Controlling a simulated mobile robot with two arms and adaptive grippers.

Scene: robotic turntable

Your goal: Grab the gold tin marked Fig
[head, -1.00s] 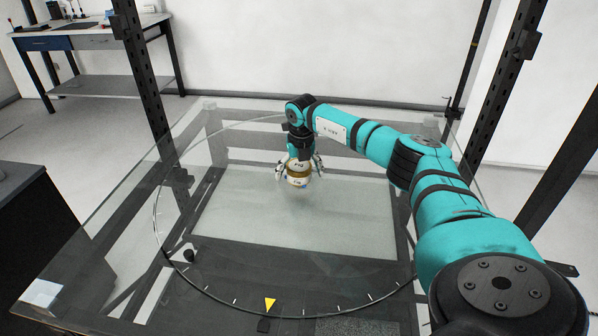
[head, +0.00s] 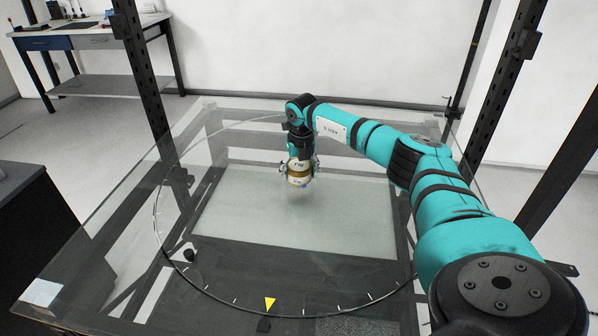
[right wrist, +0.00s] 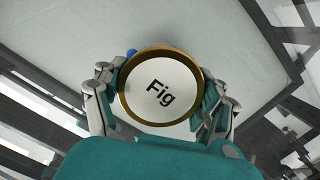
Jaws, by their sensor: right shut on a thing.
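The gold tin marked Fig (head: 300,180) stands upright on the glass turntable, with a white label band and a gold rim. In the right wrist view its round white lid (right wrist: 160,88) reads "Fig" inside a gold ring. My right gripper (head: 301,174) points down over the tin and is shut on it, one finger on each side. Both fingers also show against the tin's sides in the right wrist view (right wrist: 161,95). My left gripper is not in view.
The glass turntable (head: 240,262) has a ring of tick marks and a yellow triangular marker (head: 269,303) at the front. Dark frame posts (head: 146,85) rise around it. A workbench (head: 90,38) stands at the back left. The glass around the tin is clear.

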